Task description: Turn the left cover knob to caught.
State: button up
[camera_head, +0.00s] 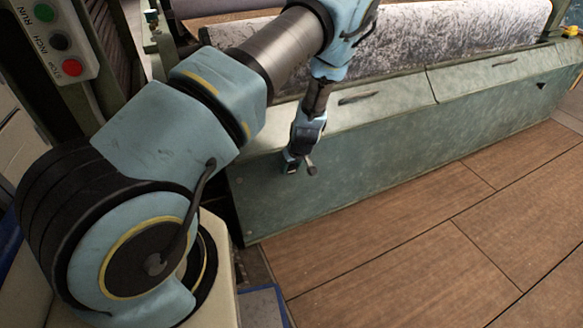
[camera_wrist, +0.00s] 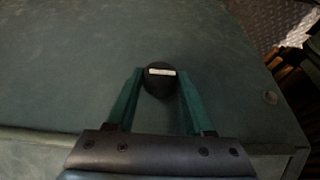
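The left cover knob (camera_wrist: 160,84) is a round black knob with a white bar mark, seen on the green cover panel (camera_wrist: 70,65) in the wrist view. The white mark lies nearly level across the picture. My gripper (camera_wrist: 161,76) has its two teal fingers on either side of the knob, with what look like slim gaps; contact is not clear. In the head view my gripper (camera_head: 293,167) is at the left part of the panel's front face and hides the knob. The panel (camera_head: 400,140) appears closed.
A dark knob-like piece (camera_head: 541,86) sits near the panel's right end. A handle (camera_head: 358,97) lies on the cover's top, below a fabric roll (camera_head: 430,40). A button box (camera_head: 55,38) is at upper left. The brown floor (camera_head: 430,210) in front is clear.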

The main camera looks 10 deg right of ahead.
grip_shut()
